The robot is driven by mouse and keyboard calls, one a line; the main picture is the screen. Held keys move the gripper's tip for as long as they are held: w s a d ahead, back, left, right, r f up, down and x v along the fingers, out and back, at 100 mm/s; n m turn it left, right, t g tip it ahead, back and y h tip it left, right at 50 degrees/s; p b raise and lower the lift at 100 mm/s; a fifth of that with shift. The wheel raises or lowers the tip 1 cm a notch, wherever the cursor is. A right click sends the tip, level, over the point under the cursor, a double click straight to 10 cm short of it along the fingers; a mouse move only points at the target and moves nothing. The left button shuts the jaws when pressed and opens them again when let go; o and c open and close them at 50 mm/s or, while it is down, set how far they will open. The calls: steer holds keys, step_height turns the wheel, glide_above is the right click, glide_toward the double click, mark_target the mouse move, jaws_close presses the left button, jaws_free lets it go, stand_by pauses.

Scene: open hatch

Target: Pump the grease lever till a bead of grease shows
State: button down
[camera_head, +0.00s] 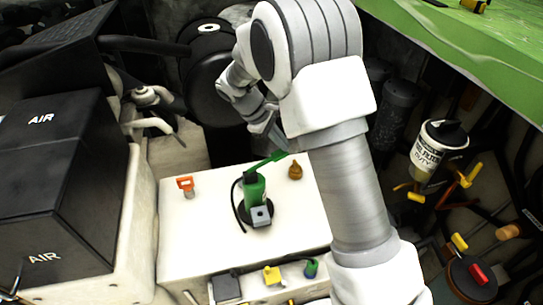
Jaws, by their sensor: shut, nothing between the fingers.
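A green grease pump (254,188) stands upright on a white box top, with a dark base and a thin black hose curving down its left side. Its green lever (266,161) slants up to the right from the pump's top. My gripper (277,138) is shut and empty, just above the lever's raised end. I cannot tell whether it touches the lever. A small brown, swirled lump (295,170) sits to the right of the pump; it may be grease. My arm covers part of the area to the right.
The white box (190,240) has an orange-handled fitting (186,186) at left and a yellow fitting (271,275) on its front. A black case marked AIR (60,160) stands at left. A labelled canister (436,150) and a green surface (480,50) are at right.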

mark_target(288, 153)
steer(key=shift+d+f, duration=0.1)
steer(key=shift+f, duration=0.05)
steer(key=shift+w+d+f+b, duration=0.1)
steer(key=shift+d+f+b, duration=0.3)
steer(key=shift+f, duration=0.3)
stand_by(0.3)
steer(key=shift+b+x, duration=0.45)
steer(key=shift+x, duration=0.35)
steer(key=shift+a+f, duration=0.1)
steer(key=shift+f, duration=0.05)
steer(key=shift+f+b, duration=0.45)
steer(key=shift+f, duration=0.15)
steer(key=shift+d+p+v, duration=0.15)
steer(key=shift+p+v, duration=1.25)
steer(key=shift+v, duration=0.6)
steer(key=shift+d+p+v, duration=0.1)
steer(key=shift+p+v, duration=1.3)
steer(key=shift+v, duration=0.55)
steer(key=shift+r, duration=0.1)
steer(key=shift+d, duration=0.1)
